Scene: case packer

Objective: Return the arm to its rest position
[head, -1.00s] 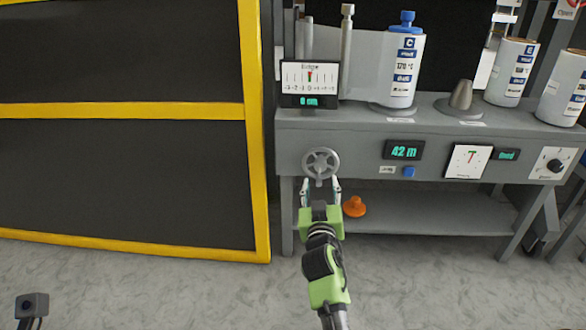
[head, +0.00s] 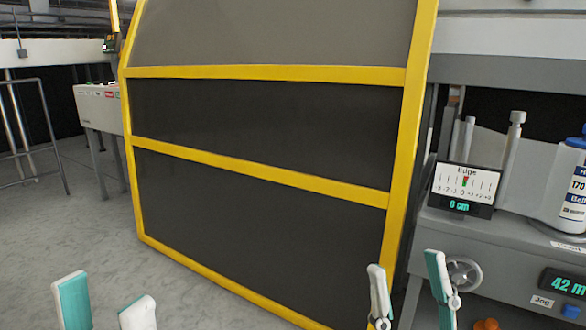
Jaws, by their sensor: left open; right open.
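My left gripper (head: 105,303) is at the bottom left of the head view, its two fingers apart with nothing between them. My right gripper (head: 407,272) is at the bottom, right of centre, with its fingers apart and empty. Its right finger appears just left of the grey handwheel (head: 464,274) on the machine front; I cannot tell how far apart they are in depth. Both arms are out of the picture below the fingers.
A dark guard panel with a yellow frame (head: 262,172) fills the middle. Open floor (head: 75,225) lies at left.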

